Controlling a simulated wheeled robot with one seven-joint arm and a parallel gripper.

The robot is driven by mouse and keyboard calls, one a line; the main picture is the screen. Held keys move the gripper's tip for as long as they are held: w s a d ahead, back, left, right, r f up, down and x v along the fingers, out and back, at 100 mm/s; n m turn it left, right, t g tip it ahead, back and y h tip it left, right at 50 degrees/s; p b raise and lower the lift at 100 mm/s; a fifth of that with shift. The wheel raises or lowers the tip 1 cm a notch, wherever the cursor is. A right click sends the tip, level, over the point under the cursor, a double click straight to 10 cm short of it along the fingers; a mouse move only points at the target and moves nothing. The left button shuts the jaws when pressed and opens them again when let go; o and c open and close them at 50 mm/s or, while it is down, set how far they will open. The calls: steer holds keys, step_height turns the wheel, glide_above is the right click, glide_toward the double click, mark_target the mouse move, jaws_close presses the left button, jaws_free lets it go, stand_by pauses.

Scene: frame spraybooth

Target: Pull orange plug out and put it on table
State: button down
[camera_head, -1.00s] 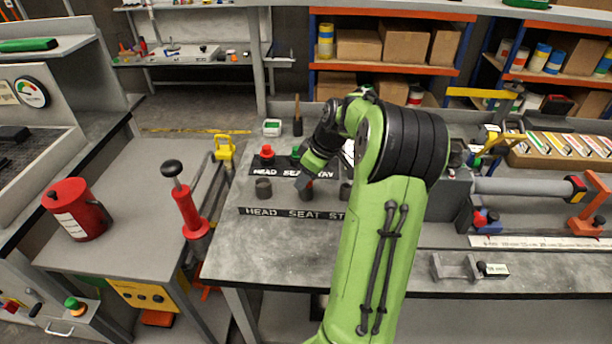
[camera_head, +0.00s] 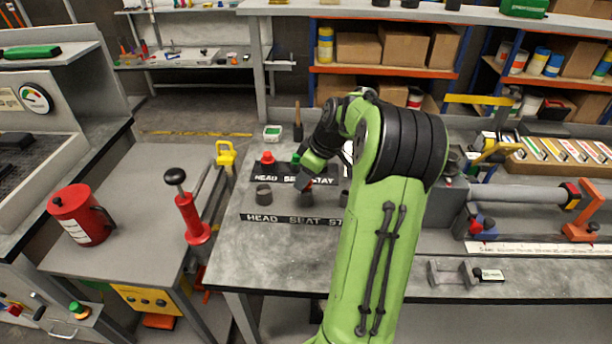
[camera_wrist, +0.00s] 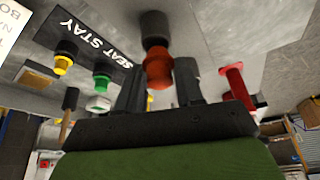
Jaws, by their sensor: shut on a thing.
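The orange plug (camera_wrist: 158,70) is between the two fingers of my gripper (camera_wrist: 160,82) in the wrist view, and the gripper is shut on it. The plug's end meets a dark round socket (camera_wrist: 155,28); I cannot tell whether it is still seated inside. In the head view my gripper (camera_head: 306,184) is low over the middle dark socket (camera_head: 307,200) of the front row, and the plug is mostly hidden there. The grey table (camera_head: 255,258) has bare surface in front of the front label strip.
Red (camera_head: 267,158) and green (camera_head: 295,159) plugs stand in the back row. A dark socket (camera_head: 264,195) stands to the left of my gripper. A hammer (camera_head: 298,122) and a small white-green device (camera_head: 272,133) are behind. A red lever tool (camera_head: 193,218) stands left of the table.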

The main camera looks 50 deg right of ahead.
steer(key=shift+r+p, duration=1.25)
steer(key=shift+r, duration=0.3)
steer(key=shift+f, duration=0.1)
